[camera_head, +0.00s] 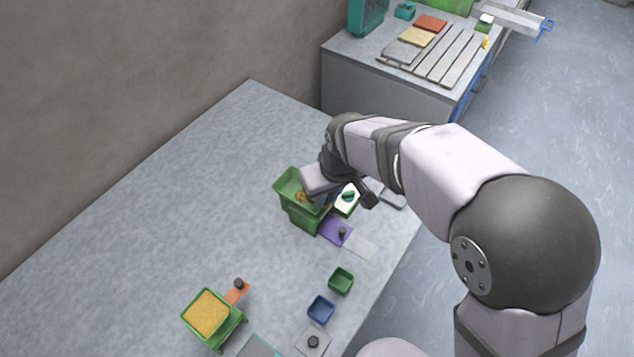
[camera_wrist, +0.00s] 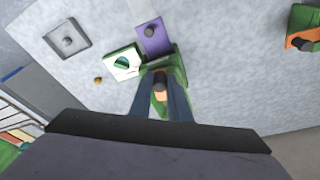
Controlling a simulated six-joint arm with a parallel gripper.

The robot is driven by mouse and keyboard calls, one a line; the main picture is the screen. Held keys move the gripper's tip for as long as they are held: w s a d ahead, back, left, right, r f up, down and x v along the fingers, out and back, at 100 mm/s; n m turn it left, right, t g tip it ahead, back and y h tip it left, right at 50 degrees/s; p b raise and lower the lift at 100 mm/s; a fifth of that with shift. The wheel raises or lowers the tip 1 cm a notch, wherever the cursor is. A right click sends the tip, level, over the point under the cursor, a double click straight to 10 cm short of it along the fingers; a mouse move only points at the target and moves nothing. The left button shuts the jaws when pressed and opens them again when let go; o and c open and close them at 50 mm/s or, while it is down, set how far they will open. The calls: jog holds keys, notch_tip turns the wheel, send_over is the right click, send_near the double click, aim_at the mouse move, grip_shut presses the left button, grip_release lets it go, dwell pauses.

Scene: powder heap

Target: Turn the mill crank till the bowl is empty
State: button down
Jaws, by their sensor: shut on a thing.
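The mill (camera_head: 303,217) is a green box-like body with a flared open top, standing near the right edge of the table. It also shows in the wrist view (camera_wrist: 180,72). My gripper (camera_wrist: 161,98) is over the mill, its fingers shut on the dark knob of the crank (camera_wrist: 160,84). An orange part of the crank shows between the fingers. My gripper and wrist cover much of the mill's top in the head view. A bit of orange-brown shows inside the green top, but I cannot tell how much the bowl holds.
A purple plate with a dark knob (camera_head: 337,232) and a white tray with something green (camera_wrist: 121,63) lie beside the mill. A second green mill with yellow powder (camera_head: 207,313), a green cup (camera_head: 341,280) and a blue cup (camera_head: 320,309) stand nearer. The table's left side is clear.

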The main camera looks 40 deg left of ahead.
jog(key=shift+s+a, duration=0.35)
jog(key=shift+s, duration=0.35)
jog(key=shift+a, duration=0.1)
jog(key=shift+s+a+r, duration=0.1)
jog(key=shift+s+a, duration=0.2)
jog(key=shift+s, duration=0.1)
jog(key=shift+s+a, duration=0.25)
jog(key=shift+a, duration=0.15)
jog(key=shift+s+a+p, duration=0.35)
jog(key=shift+a+p, duration=0.1)
jog(key=shift+a, duration=0.3)
